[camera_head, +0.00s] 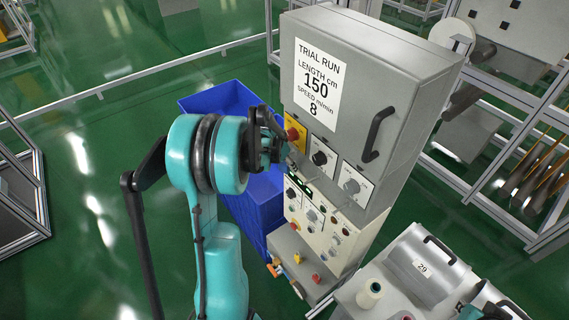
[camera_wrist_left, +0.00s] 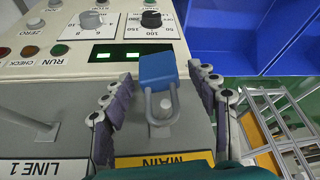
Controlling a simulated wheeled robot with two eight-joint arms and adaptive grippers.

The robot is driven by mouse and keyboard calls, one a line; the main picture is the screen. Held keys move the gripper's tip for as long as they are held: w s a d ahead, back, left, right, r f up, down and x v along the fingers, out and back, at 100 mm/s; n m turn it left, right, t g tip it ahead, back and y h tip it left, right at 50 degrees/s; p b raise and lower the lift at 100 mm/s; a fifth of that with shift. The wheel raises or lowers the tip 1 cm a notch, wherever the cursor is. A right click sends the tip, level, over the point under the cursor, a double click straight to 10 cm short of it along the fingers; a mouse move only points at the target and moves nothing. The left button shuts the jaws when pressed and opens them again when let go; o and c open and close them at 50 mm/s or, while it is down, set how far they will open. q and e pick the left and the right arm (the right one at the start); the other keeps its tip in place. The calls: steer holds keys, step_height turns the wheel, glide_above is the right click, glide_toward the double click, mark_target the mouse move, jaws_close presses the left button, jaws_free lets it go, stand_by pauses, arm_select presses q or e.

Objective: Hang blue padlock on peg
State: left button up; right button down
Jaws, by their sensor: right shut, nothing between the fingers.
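The blue padlock (camera_wrist_left: 157,70) is in the left wrist view, between the two fingers of my left gripper (camera_wrist_left: 163,75). A narrow gap shows on each side of it, so the gripper is open around it. Its grey shackle points down in this upside-down view and frames a round grey stub above the yellow MAIN label (camera_wrist_left: 164,160); I cannot tell how deep the stub sits in the shackle. In the head view my left gripper (camera_head: 277,145) is at the cabinet front and hides the padlock. My right gripper (camera_head: 497,309) shows only partly at the bottom right edge, shut and empty.
The grey control cabinet (camera_head: 385,85) has knobs and a red button on a yellow plate (camera_head: 294,134). Another grey peg (camera_wrist_left: 45,130) stands above the LINE 1 label. A blue bin (camera_head: 215,98) is behind my left arm. A white spool (camera_head: 370,293) stands at lower right.

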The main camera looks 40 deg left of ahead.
arm_select(q)
steer(key=v, duration=1.2)
steer(key=s+d+f+t+b, duration=0.1)
steer(key=s+d+f+b, duration=0.6)
steer(key=d+f+b, duration=0.3)
steer(key=s+d+f+t+b, duration=0.1)
steer(key=s+d+f+b, duration=0.6)
steer(key=d, duration=0.8)
step_height(320, 180, down, 3)
steer(key=b, duration=0.4)
steer(key=shift+d+t, duration=0.25)
steer(key=shift+t, duration=0.05)
stand_by(0.8)
